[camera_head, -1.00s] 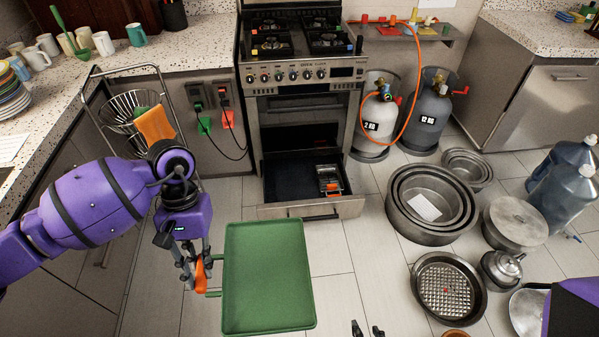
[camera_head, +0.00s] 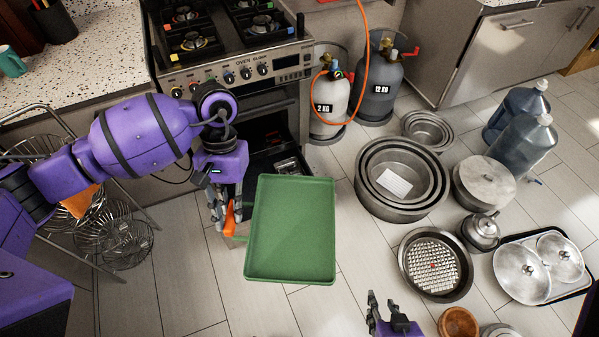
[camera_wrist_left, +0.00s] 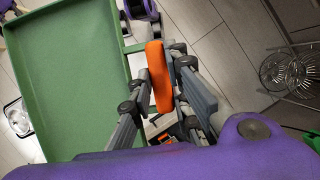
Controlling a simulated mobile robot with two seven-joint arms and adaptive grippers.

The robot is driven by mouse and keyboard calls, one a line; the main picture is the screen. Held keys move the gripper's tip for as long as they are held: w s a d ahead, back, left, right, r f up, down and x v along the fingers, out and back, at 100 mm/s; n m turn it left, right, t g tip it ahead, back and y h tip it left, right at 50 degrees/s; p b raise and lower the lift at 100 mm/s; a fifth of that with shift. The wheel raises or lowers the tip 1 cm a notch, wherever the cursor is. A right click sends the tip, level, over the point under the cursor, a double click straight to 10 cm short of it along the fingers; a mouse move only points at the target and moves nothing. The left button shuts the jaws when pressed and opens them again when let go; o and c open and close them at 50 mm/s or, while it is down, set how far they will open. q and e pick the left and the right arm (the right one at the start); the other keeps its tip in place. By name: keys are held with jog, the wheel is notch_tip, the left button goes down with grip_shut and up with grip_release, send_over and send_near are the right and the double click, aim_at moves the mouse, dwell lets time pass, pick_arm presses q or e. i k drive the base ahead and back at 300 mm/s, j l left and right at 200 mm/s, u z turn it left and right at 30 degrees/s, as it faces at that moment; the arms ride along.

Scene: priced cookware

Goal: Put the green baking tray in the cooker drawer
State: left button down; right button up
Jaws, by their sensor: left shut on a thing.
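The green baking tray (camera_head: 290,230) is held out in front of the cooker, above the floor. My left gripper (camera_head: 229,215) is shut on the orange grip at the tray's left side. In the left wrist view the orange grip (camera_wrist_left: 158,76) sits between the fingers, with the green tray (camera_wrist_left: 70,70) beside it. The cooker drawer (camera_head: 262,163) is open, with a small metal object (camera_head: 287,167) inside. The tray and my left arm hide much of the drawer. My right gripper (camera_head: 382,298) is at the bottom of the head view, open and empty.
Stacked round pans (camera_head: 402,180), a sieve-like pan (camera_head: 435,265) and a kettle (camera_head: 481,230) stand on the floor to the right. Gas bottles (camera_head: 378,85) stand right of the cooker (camera_head: 235,65). A wire rack (camera_head: 120,240) is at the left.

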aim_at(253, 197)
jog(key=i+j+z, duration=0.8)
jog(key=j, duration=0.15)
jog(key=k+l, duration=0.05)
jog(key=k, duration=0.05)
